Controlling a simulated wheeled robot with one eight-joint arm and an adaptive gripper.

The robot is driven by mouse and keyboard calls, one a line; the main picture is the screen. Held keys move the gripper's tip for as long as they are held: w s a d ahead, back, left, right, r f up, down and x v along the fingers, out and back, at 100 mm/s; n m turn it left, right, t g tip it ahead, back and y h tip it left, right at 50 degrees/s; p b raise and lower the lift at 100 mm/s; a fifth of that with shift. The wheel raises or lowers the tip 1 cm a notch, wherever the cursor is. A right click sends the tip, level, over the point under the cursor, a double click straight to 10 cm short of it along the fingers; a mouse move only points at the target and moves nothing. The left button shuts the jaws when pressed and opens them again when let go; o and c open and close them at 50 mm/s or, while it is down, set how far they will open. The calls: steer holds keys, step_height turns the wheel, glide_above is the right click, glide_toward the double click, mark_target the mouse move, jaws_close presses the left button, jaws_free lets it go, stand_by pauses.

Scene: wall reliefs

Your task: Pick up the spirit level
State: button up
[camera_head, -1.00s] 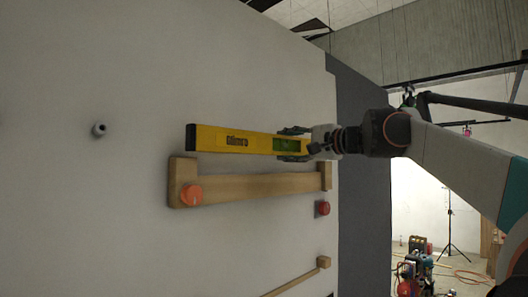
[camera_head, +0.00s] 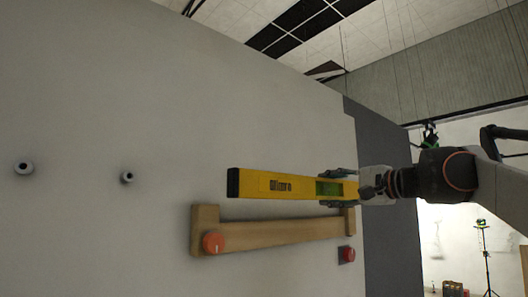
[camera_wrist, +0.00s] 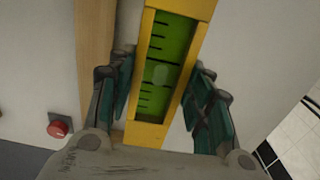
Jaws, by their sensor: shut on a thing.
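The spirit level (camera_head: 275,185) is a yellow bar with a black end cap and a green vial window. In the head view it lies across the middle, with its right end in my gripper (camera_head: 340,188). The wrist view shows the level (camera_wrist: 190,8) between the two green-padded fingers of my gripper (camera_wrist: 162,92), with the green vial facing the camera. The fingers are shut on it, one along each side. In the head view the level appears just above the wooden rail; I cannot tell whether they touch.
The wooden rail (camera_head: 280,233) is fixed to the pale wall (camera_head: 100,100), with an orange knob (camera_head: 213,243) at its left end. A red button (camera_head: 346,254) sits below its right end. Two round grey pegs (camera_head: 24,167) (camera_head: 127,177) stick out at left. The wall between is bare.

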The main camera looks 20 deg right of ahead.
mark_target(329, 189)
steer(key=shift+s, duration=0.75)
steer(key=shift+s+d, duration=0.35)
steer(key=shift+s, duration=0.75)
steer(key=shift+d, duration=0.1)
